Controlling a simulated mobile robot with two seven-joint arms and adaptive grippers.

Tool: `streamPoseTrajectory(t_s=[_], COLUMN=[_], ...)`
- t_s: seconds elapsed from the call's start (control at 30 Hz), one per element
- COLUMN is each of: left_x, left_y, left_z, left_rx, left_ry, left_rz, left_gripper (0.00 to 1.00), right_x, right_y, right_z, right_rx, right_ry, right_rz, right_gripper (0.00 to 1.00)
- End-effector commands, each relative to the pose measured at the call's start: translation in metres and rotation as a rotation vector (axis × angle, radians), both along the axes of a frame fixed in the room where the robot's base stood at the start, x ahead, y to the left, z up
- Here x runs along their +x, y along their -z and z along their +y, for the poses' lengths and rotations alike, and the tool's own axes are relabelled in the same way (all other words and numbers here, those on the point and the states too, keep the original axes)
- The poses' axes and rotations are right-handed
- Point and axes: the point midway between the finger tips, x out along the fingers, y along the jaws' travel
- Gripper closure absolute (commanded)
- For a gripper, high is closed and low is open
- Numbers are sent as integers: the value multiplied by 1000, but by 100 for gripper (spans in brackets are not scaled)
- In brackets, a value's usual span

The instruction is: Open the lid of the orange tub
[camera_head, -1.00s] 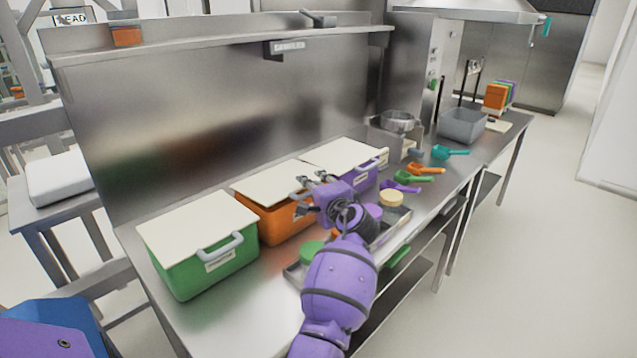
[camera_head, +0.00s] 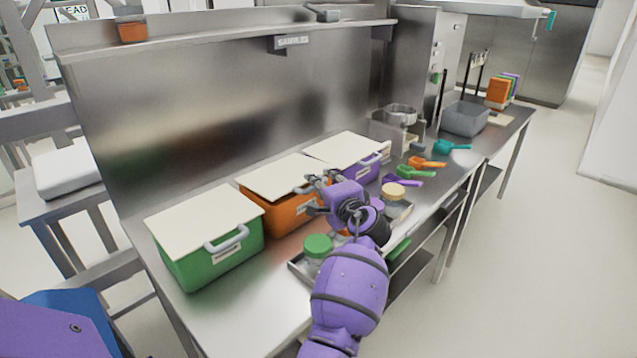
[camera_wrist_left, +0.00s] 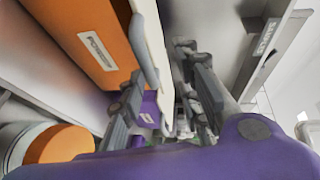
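The orange tub (camera_head: 283,218) stands on the steel counter between a green and a purple tub. Its cream lid (camera_head: 277,176) lies flat and closed on top. My left gripper (camera_head: 317,193) is at the tub's front, by the grey lid handle, which it partly hides in the head view. In the left wrist view, the orange tub (camera_wrist_left: 88,40) is at upper left. There the grey handle (camera_wrist_left: 146,66) runs along the lid edge and reaches between the parted fingers of my left gripper (camera_wrist_left: 160,78). Contact cannot be told. My right gripper is not in view.
The green tub (camera_head: 205,265) and purple tub (camera_head: 362,174) flank the orange one closely. A tray with a green-lidded jar (camera_head: 318,247) lies in front, below my arm. Coloured scoops (camera_head: 415,171) lie to the right. A steel back wall (camera_head: 220,110) rises behind.

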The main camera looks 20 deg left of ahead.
Motion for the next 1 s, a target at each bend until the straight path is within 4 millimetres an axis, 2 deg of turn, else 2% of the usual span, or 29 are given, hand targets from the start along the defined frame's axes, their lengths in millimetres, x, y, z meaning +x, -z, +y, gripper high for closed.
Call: streamPoseTrajectory(t_s=[0.63,1.0], left_x=[-30,-34], left_y=[-14,-14], left_z=[-32,-36], left_rx=[0,0], left_ry=[0,-1], left_rz=[-1,0], left_gripper=[69,69], right_x=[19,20], right_y=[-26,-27], right_z=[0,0], right_rx=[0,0], right_ry=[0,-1], right_rz=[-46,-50], right_gripper=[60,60])
